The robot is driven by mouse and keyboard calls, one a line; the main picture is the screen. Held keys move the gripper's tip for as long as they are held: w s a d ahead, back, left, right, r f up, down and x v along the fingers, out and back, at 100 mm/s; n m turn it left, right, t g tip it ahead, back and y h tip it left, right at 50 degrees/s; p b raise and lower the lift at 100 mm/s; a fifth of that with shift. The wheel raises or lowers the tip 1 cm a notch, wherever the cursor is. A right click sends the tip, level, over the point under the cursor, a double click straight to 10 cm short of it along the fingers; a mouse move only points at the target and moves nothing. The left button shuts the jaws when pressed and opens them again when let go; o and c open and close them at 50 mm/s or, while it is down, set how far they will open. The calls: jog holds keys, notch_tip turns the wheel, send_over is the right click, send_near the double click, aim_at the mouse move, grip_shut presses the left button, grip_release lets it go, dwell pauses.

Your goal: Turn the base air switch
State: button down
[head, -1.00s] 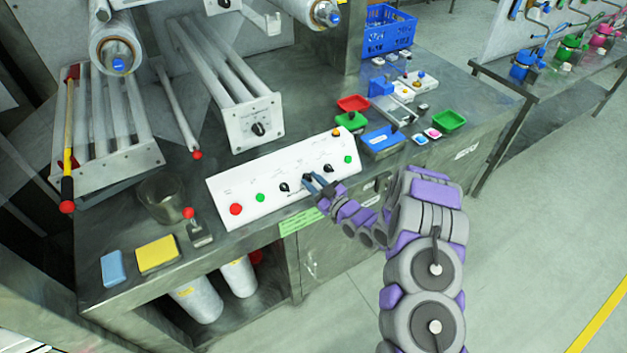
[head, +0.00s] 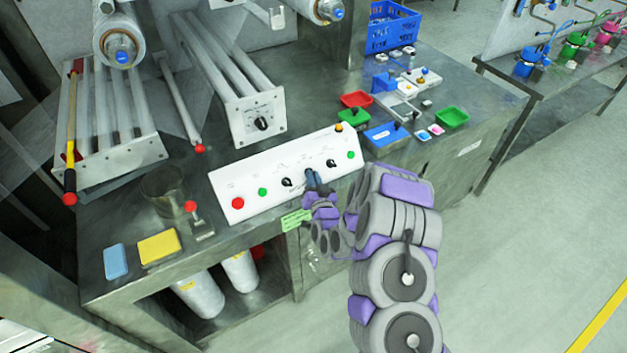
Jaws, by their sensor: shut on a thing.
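The white control panel (head: 238,180) slopes along the front of the steel bench. It carries a black knob at centre left (head: 287,182) and another at right (head: 331,163); its printed labels are too small to read. My gripper (head: 311,177) is at the panel's lower middle, between those two knobs. Its dark fingers are shut on the middle black knob, which they hide almost fully. The turn position of that knob cannot be seen. My purple and grey arm reaches in from the lower right.
The panel also has a red button (head: 237,202), green buttons (head: 262,192) and an orange button (head: 339,127). A roller unit with its own knob (head: 261,123) stands behind. Small trays (head: 452,118) lie to the right. The floor at right is clear.

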jog(key=shift+w+r+m+h, duration=0.1)
jog(key=shift+r+m+h, duration=0.05)
jog(key=shift+m+h, duration=0.3)
jog(key=c, duration=1.2)
grip_release()
jog(key=shift+f, duration=0.25)
